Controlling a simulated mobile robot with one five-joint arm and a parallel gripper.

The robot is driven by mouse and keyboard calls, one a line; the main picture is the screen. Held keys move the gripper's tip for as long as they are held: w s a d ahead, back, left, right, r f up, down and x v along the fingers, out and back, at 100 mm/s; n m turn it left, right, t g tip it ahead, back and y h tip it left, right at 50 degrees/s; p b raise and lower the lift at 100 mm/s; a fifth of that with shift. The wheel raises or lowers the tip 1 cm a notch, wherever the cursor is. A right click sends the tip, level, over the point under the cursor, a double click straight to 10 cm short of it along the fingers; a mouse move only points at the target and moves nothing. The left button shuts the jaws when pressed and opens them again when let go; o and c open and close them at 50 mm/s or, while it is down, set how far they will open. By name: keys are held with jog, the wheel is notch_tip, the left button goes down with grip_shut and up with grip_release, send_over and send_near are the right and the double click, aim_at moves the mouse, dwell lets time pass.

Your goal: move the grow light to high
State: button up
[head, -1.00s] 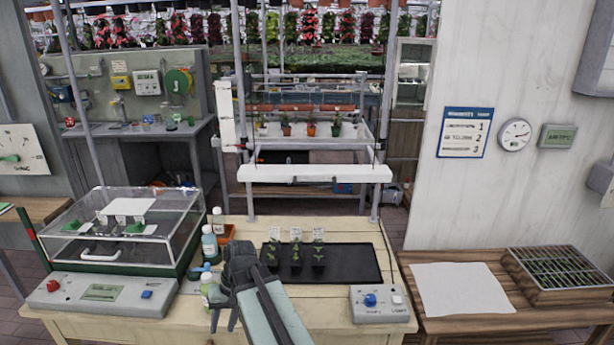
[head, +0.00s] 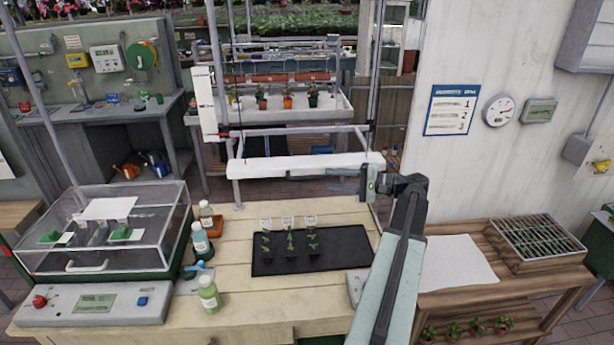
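The grow light (head: 290,167) is a long white bar hanging level in its frame above the back of the wooden bench. A white upright scale strip (head: 204,100) stands at the frame's left post, with a small red mark near its lower end. My gripper (head: 370,183) is at the right end of the light, by the right post, pointing left. It overlaps the light's end in the picture; I cannot tell whether they touch. Its fingers are too small and partly hidden to show their opening.
A black tray (head: 345,250) with small labelled seedlings lies below the light. A clear-lidded box (head: 150,215), bottles (head: 209,295) and a control panel (head: 100,305) stand at left. My arm partly hides a grey control box (head: 354,286). A side table with white paper (head: 455,262) is at right.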

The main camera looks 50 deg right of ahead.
aim_at(316, 178)
jog(key=x, duration=0.8)
jog(key=shift+f, duration=0.15)
jog(key=shift+s, duration=0.1)
grip_shut()
dwell(0.9)
